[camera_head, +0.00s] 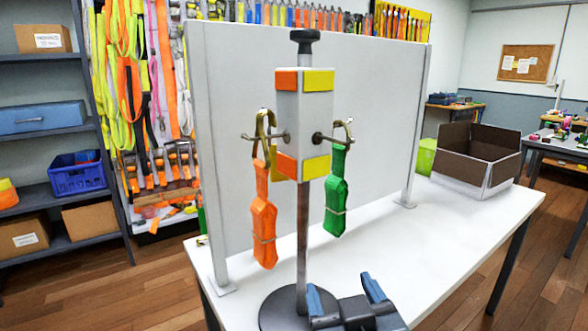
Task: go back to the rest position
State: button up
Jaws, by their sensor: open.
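My gripper (346,292) is at the bottom centre, low in front of the stand's round base. Its two blue-tipped fingers are spread apart with nothing between them. A stand with a dark pole (303,235) and a grey block with orange and yellow patches rises just behind it. An orange strap bundle (264,220) hangs by a brass hook from the left peg. A green strap bundle (336,195) hangs by a hook from the right peg. My gripper appears apart from both straps and hides part of the base.
The white table (420,240) carries a grey upright panel (240,120) behind the stand. An open cardboard box (480,160) sits at the table's right end, beside a green item (426,156). The tabletop right of the stand is clear. Shelves stand at the left.

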jog(key=s+d+f+g, duration=0.1)
jog(key=s+d+f, duration=0.4)
jog(key=s, duration=0.4)
jog(key=s+d+f, duration=0.3)
jog(key=s+f, duration=0.4)
jog(key=s, duration=0.1)
jog(key=s+d+r+m, duration=0.1)
jog(key=s+d, duration=0.2)
jog(key=s, duration=0.6)
jog(key=s+d+r+m+h, duration=0.1)
jog(key=s+d, duration=0.3)
jog(key=s, duration=0.6)
jog(key=shift+s+m, duration=0.3)
jog(key=shift+m, duration=0.1)
